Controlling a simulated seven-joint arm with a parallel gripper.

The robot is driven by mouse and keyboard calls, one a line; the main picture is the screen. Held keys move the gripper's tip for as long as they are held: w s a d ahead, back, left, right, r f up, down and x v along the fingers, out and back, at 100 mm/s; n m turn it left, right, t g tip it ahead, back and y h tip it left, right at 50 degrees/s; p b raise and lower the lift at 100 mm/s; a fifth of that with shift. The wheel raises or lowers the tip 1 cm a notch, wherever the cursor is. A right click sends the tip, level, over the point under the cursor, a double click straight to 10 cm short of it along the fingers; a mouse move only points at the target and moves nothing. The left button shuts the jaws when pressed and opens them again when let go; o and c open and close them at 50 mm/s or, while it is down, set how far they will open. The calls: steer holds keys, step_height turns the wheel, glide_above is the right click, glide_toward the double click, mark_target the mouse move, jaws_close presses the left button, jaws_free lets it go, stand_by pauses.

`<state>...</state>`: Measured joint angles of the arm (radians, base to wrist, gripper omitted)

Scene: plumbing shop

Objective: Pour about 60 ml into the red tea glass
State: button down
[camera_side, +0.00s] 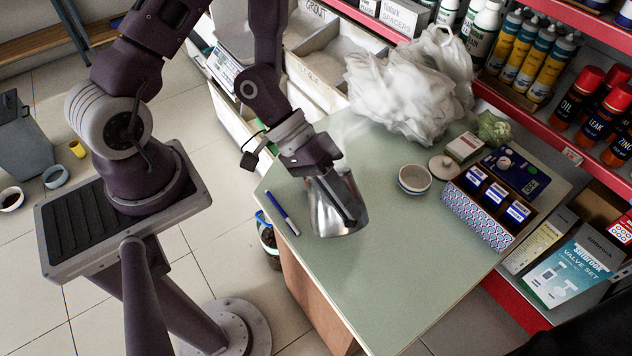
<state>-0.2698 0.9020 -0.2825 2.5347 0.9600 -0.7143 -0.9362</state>
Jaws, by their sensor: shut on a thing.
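A shiny metal jug (328,212) is at the left part of the green-topped counter (400,270). My gripper (338,199) comes down on it from above and is shut on it, with a dark finger across its side. The jug looks roughly upright. I cannot tell whether its base touches the counter, and its contents are hidden. I see no red tea glass; the jug and my gripper hide part of the counter behind them.
A white bowl with a blue band (414,179) and a pale lid (443,168) stand right of the jug. A patterned box (478,217) of blue packets is further right. A blue pen (283,214) lies left. A plastic bag heap (410,85) fills the back. The front counter is clear.

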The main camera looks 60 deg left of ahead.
steer(key=shift+d, duration=0.1)
stand_by(0.5)
steer(key=d+f+y+b, duration=0.1)
steer(key=d+f+y, duration=0.1)
steer(key=f, duration=0.1)
steer(key=s+d+f+m+t+y+b, duration=0.1)
steer(key=d+f+y+b, duration=0.1)
steer(key=d+f, duration=0.1)
steer(key=s+d+f+m+y+b, duration=0.1)
steer(key=d+f+y, duration=0.2)
steer(key=shift+s+d, duration=0.15)
steer(key=shift+s+d+f+m+t+y+b, duration=0.1)
steer(key=shift+d+f+m+t+y+b, duration=0.05)
steer(key=shift+f+t+y+b, duration=0.15)
steer(key=shift+d+f+m+t+y+b, duration=0.15)
steer(key=shift+f+y+b, duration=0.1)
steer(key=shift+f, duration=0.15)
